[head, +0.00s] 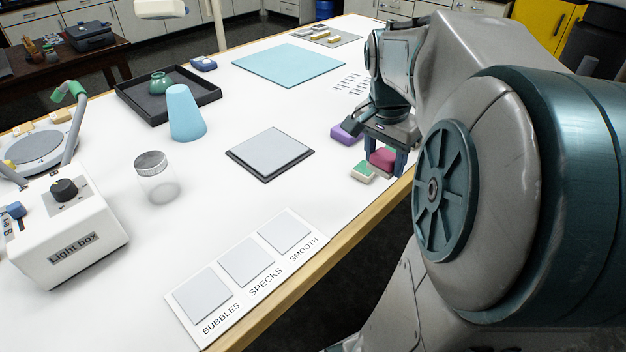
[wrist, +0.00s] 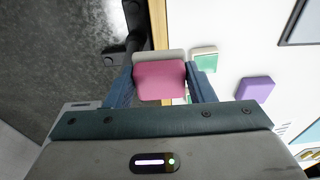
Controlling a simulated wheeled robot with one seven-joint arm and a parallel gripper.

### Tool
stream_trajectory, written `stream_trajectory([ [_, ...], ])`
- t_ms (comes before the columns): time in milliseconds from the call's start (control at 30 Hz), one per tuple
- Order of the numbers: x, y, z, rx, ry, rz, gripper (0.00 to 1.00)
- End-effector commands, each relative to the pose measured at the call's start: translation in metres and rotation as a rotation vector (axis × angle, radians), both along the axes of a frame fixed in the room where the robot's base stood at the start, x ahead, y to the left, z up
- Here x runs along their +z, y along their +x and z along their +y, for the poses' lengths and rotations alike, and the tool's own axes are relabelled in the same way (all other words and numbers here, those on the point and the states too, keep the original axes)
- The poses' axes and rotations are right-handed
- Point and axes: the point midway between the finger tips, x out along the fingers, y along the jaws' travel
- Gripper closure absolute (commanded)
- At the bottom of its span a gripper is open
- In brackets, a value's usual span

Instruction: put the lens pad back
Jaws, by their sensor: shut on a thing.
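A pink pad with a pale base (wrist: 160,80) is between the two fingers of my gripper (wrist: 160,88), which is shut on it. In the head view the pink pad (head: 382,158) shows between my gripper's fingers (head: 384,162) near the table's right edge. I cannot tell whether its base touches the table. A green pad with a pale base (head: 362,171) lies just beside it, and also shows in the wrist view (wrist: 204,60). A purple pad (head: 346,135) lies a little farther back. No label shows which pad is the lens pad.
A dark-framed grey plate (head: 270,150) lies left of the pads. A card labelled BUBBLES, SPECKS and SMOOTH (head: 245,278) lies at the front edge. A blue cone (head: 186,115), glass jar (head: 156,178) and light box (head: 65,225) stand to the left. A blue mat (head: 289,66) lies behind.

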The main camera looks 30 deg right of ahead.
Motion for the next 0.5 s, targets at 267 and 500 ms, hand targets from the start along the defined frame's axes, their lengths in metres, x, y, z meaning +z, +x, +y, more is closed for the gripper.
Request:
stream_trajectory([
  [267, -0.035, 0.038, 0.047, 0.009, 0.000, 0.006, 0.76],
  [500, -0.061, 0.065, 0.079, 0.006, -0.001, 0.005, 0.76],
])
